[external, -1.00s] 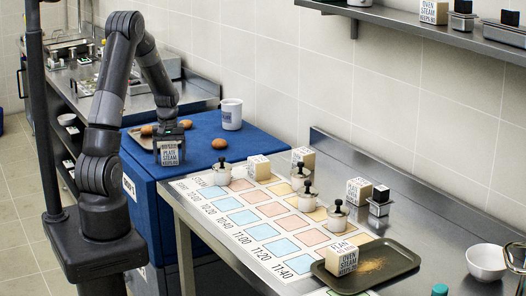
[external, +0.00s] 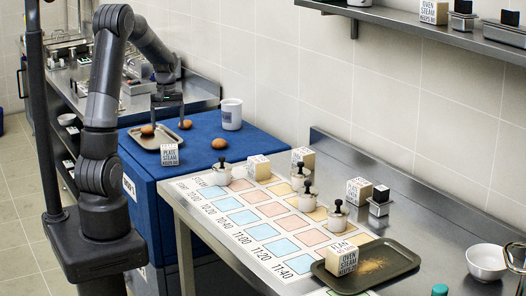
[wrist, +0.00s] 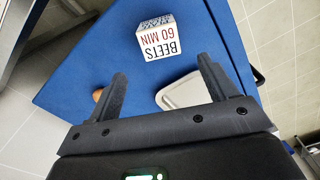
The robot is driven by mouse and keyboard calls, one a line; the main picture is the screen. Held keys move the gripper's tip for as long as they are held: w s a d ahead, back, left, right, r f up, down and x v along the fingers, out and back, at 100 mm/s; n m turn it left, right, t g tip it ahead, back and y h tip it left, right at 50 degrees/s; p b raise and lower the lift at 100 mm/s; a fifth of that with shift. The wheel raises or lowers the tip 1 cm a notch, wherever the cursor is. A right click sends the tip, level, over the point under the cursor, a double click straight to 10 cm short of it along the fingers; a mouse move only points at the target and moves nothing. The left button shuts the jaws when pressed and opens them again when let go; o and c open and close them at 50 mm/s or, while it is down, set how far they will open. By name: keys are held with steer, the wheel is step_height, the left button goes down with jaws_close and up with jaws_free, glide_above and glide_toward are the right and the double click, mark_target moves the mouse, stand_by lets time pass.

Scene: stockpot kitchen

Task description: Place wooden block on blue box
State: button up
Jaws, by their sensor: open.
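A pale wooden block (external: 170,155) with printed faces sits on the top of the blue box (external: 205,140), near its front left edge and beside a small tray. It also shows in the wrist view (wrist: 157,38), with lettering that reads "BEETS 60 MIN" there. My gripper (external: 168,118) is open and empty, above and behind the block. In the wrist view my two fingers (wrist: 163,75) are spread wide, with the block beyond the tips and nothing between them.
A small tray (external: 147,142) with brown round items, another brown item (external: 219,143) and a white mug (external: 231,115) stand on the blue box. The steel table holds a printed chart (external: 238,217), more blocks, several lidded pots, a dark tray (external: 400,262) and a white bowl (external: 486,262).

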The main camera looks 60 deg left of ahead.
steer(key=d+r+m+t, duration=0.2)
steer(key=d+r+m, duration=0.55)
steer(key=d, duration=0.85)
steer(key=s+d+r+m+t, duration=0.1)
steer(key=s+d+r+m, duration=0.1)
steer(key=s+d, duration=0.3)
steer(key=s+d+r+m+t, duration=0.2)
steer(key=s+d, duration=0.4)
steer(key=d, duration=0.5)
steer(key=shift+s+d+r+m+t, duration=0.2)
steer(key=shift+s+r+m+t, duration=0.1)
steer(key=shift+r+m, duration=0.6)
